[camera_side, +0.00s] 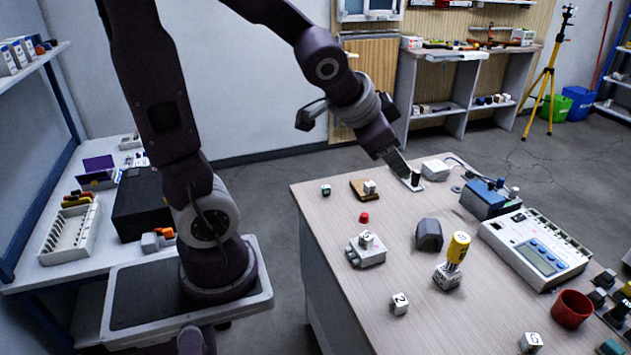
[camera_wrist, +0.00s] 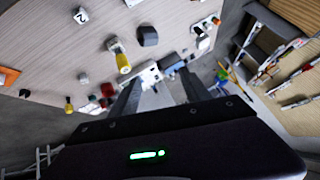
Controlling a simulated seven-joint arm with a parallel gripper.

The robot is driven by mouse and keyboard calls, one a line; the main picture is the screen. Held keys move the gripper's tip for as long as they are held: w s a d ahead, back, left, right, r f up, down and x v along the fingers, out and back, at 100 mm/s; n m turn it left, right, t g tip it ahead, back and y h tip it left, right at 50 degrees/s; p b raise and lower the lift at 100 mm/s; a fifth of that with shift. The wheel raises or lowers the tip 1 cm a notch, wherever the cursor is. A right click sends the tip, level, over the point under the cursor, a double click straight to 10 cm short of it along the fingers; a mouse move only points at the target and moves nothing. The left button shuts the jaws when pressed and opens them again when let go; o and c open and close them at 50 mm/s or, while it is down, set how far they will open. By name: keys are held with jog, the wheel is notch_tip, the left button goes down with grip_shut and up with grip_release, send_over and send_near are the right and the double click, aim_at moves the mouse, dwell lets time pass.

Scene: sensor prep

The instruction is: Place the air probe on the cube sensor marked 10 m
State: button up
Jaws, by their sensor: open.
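I cannot tell whether the cylinder is the air probe, and no "10 m" mark is legible. Another marked cube (camera_side: 367,240) sits on a pale block, and cube "2" (camera_side: 399,303) stands near the front edge.
A dark rounded block (camera_side: 429,235) stands mid-table. A blue box (camera_side: 489,200), a white meter (camera_side: 537,248) and a red cup (camera_side: 572,309) line the right side. Further cubes stand at the back left (camera_side: 326,190) and front (camera_side: 530,343).

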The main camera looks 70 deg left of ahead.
jog(key=s+d+r+n+g+h, duration=0.1)
jog(key=s+d, duration=0.3)
jog(key=s, duration=0.4)
jog(key=s+d+r+n+g+h, duration=0.1)
jog(key=s+d, duration=0.3)
jog(key=s, duration=0.5)
jog(key=shift+s+r, duration=0.2)
jog(key=shift+r, duration=0.15)
